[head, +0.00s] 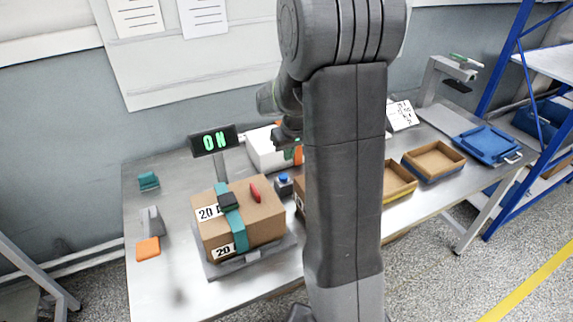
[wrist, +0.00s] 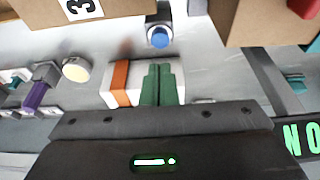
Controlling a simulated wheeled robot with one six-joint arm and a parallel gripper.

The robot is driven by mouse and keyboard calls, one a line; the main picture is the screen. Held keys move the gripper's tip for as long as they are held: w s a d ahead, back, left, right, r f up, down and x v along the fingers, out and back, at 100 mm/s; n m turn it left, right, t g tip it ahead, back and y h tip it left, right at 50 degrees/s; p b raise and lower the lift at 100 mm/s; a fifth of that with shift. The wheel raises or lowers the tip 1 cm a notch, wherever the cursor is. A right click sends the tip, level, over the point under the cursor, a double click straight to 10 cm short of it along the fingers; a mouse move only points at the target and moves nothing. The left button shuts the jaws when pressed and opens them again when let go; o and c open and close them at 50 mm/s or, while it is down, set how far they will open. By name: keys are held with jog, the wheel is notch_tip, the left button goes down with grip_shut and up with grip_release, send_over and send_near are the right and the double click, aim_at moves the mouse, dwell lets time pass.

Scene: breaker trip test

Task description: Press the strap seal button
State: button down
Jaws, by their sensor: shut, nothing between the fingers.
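A blue button (head: 284,179) on a small grey housing stands on the bench just right of the strapped cardboard box (head: 262,222). The blue button (wrist: 158,37) also shows in the wrist view, beyond my fingertips and near the top middle. The box has a teal strap (head: 237,232) with a dark buckle and a red piece on top. My gripper (head: 290,154) is above the bench behind the button, partly hidden by my arm. Its green fingers (wrist: 158,68) are shut together and empty, with a visible gap to the button.
A white box with an orange band (wrist: 120,84) lies beneath my fingers in the wrist view. Open trays (head: 433,160) and a blue tray (head: 486,144) stand at the right. The bench's left front is mostly clear.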

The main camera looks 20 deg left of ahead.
jog(key=v, duration=0.3)
jog(key=shift+r, duration=0.15)
dwell(0.6)
jog(key=p+x, duration=0.1)
jog(key=x, duration=0.8)
jog(key=shift+b+v, duration=0.55)
jog(key=shift+v, duration=1.55)
jog(key=shift+w+a, duration=0.1)
jog(key=shift+w, duration=0.05)
